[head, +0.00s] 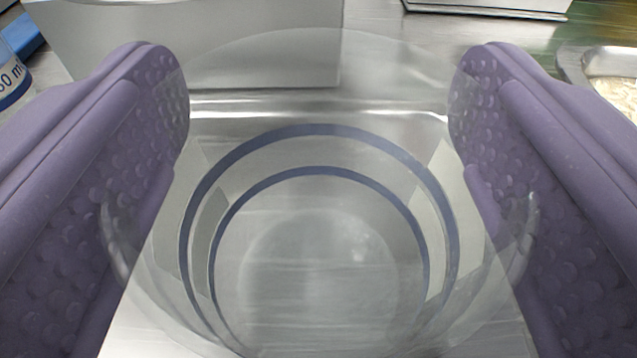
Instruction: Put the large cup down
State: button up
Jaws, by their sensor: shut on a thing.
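The large cup (320,245) is clear, with blue rings around it, and fills the middle of the head view. I look down into it through its open top, and it looks empty. The two purple, dimpled fingers of my gripper (318,130) press on its left and right sides, so my gripper is shut on the cup. Metal surface shows through and around it. I cannot tell whether its base touches that surface.
A grey metal box (200,45) stands just behind the cup. A smaller cup with blue print (12,80) is at the left edge, near a blue object (22,35). A metal tray (572,65) with pale rice is at the right edge. Another metal piece (490,8) lies at the back.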

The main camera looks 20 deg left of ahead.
jog(key=shift+r+p, duration=0.35)
jog(key=shift+r, duration=0.3)
jog(key=s+d+r+p, duration=0.4)
jog(key=s+d+p, duration=0.3)
jog(key=s, duration=0.5)
jog(key=shift+p, duration=0.75)
